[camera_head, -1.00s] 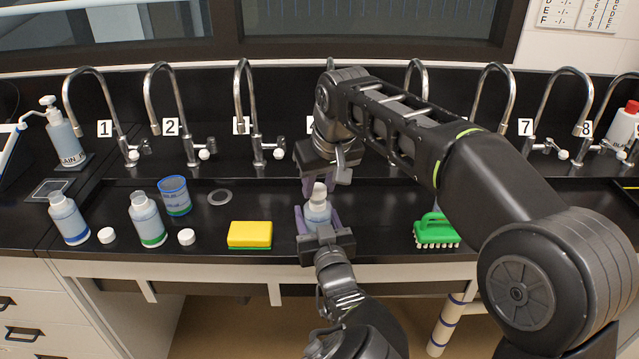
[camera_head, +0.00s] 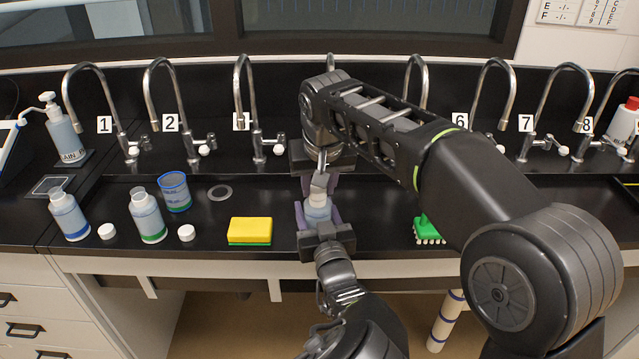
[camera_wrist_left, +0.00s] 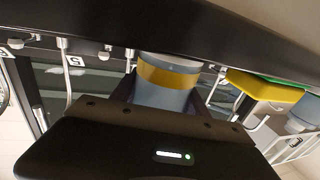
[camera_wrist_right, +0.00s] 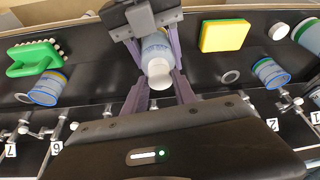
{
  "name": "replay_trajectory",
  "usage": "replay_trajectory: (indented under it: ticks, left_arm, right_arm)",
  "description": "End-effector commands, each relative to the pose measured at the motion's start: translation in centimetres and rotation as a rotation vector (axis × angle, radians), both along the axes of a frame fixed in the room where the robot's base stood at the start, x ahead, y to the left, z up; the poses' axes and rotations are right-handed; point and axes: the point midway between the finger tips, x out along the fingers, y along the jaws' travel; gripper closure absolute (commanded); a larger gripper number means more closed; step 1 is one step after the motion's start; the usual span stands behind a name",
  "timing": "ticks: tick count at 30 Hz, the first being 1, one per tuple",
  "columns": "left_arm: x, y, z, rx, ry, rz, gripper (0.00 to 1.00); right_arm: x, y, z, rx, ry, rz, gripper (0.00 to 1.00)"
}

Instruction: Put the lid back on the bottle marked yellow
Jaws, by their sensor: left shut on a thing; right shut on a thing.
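The bottle marked yellow (camera_head: 317,211) stands upright at the counter's front, held between the purple fingers of my left gripper (camera_head: 318,216). Its yellow band (camera_wrist_left: 168,76) shows in the left wrist view. My right gripper (camera_head: 320,182) comes from above, fingers down, shut at the bottle's top. In the right wrist view a white round lid (camera_wrist_right: 159,73) lies between my right fingertips, in line with the bottle (camera_wrist_right: 156,47). The neck is hidden, and I cannot tell whether the lid is seated.
A yellow sponge (camera_head: 250,231) lies left of the bottle, a green brush (camera_head: 428,230) right. Further left stand a blue-banded bottle (camera_head: 69,216), a green-banded bottle (camera_head: 147,216), loose white lids (camera_head: 186,233) and a blue-rimmed beaker (camera_head: 175,192). Several taps line the back.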

Motion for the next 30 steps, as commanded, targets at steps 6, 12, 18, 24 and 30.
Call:
replay_trajectory:
  ticks: [6,12,18,24,30]
  left_arm:
    - [0.01,0.02,0.02,0.000,-0.001,0.000,1.00]
    - [0.00,0.01,0.01,0.000,0.000,0.000,1.00]
    - [0.01,0.02,0.01,0.000,0.000,0.000,1.00]
    - [0.00,0.03,0.01,0.000,0.000,0.001,1.00]
    - [0.00,0.03,0.01,0.000,0.000,0.001,1.00]
  right_arm:
    - [-0.01,0.43,-0.01,-0.003,-0.003,-0.300,1.00]
    - [-0.01,0.31,0.06,0.000,-0.005,-0.336,1.00]
    - [-0.01,0.33,0.06,0.000,-0.005,-0.334,0.60]
    - [-0.01,0.33,0.04,0.000,-0.004,-0.333,0.46]
    - [-0.01,0.33,0.05,0.000,-0.004,-0.333,0.46]
